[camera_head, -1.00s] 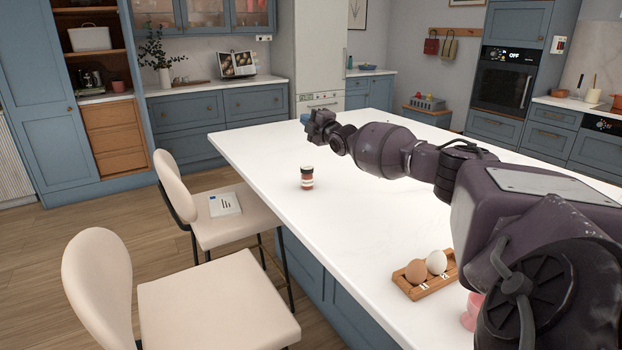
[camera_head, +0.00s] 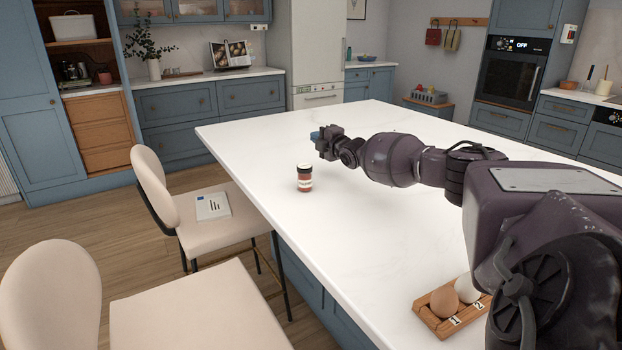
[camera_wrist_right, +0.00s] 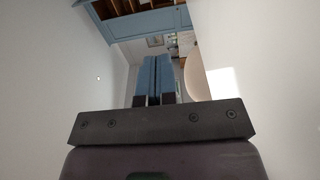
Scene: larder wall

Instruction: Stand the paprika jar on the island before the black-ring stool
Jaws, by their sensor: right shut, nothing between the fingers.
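The paprika jar (camera_head: 304,178), small with a dark lid and red-brown body, stands upright on the white island (camera_head: 380,230), near its left edge. My right gripper (camera_head: 317,136) is above the island, behind the jar and slightly right of it in the head view, apart from it. In the right wrist view its blue fingers (camera_wrist_right: 153,80) are together with nothing between them. A cream stool (camera_head: 220,225) with dark legs stands at the island's left side, and a second cream stool (camera_head: 190,310) is nearer. My left gripper is out of view.
A wooden egg holder (camera_head: 435,318) with a brown and a white egg sits on the near island, partly behind my right arm. A booklet (camera_head: 213,207) lies on the farther stool's seat. The island top around the jar is clear.

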